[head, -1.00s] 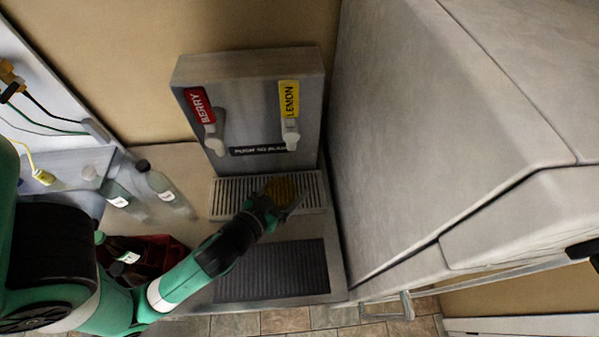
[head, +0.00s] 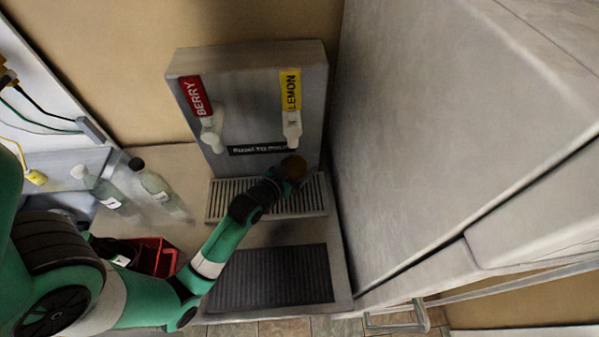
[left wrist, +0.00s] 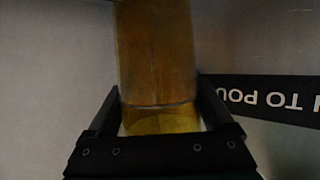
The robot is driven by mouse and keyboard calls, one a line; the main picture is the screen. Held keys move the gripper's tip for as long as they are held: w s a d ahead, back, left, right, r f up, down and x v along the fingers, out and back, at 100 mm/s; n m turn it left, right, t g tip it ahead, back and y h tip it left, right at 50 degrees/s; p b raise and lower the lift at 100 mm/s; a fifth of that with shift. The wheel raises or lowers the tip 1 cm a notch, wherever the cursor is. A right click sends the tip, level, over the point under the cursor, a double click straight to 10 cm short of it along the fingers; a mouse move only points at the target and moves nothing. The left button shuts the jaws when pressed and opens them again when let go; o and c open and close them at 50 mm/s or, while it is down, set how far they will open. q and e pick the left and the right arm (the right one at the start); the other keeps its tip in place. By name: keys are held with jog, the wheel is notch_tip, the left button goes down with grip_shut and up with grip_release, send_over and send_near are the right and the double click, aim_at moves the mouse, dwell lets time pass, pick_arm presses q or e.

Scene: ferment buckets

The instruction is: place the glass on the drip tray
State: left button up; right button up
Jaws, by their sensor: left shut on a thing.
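My left gripper (head: 289,178) is at the dispenser's front, below the lemon tap (head: 292,130) and over the back right part of the slotted drip tray (head: 232,200). It is shut on the glass (head: 294,166), which looks amber. In the left wrist view the glass (left wrist: 155,55) stands between the two black fingers, its lower part inside the jaws. My gripper and forearm hide much of the glass and part of the tray in the head view. I cannot tell whether the glass touches the tray. My right gripper is not in view.
The grey dispenser (head: 250,90) has a red berry label (head: 194,95) and tap (head: 211,135) at left. Bottles (head: 152,185) and a red crate (head: 155,258) stand left of the tray. A dark ribbed mat (head: 270,278) lies in front. A large grey cabinet (head: 430,130) bounds the right.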

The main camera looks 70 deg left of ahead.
aim_at(299, 172)
pick_arm(q)
jog(key=shift+w+a+f, duration=0.1)
jog(key=shift+a+f, duration=0.05)
jog(key=shift+f, duration=1.5)
jog(key=shift+f, duration=0.1)
jog(key=o, duration=1.3)
jog(key=shift+o, duration=0.2)
jog(key=shift+s, duration=0.2)
jog(key=v, duration=1.1)
jog(key=shift+s+d+r, duration=0.25)
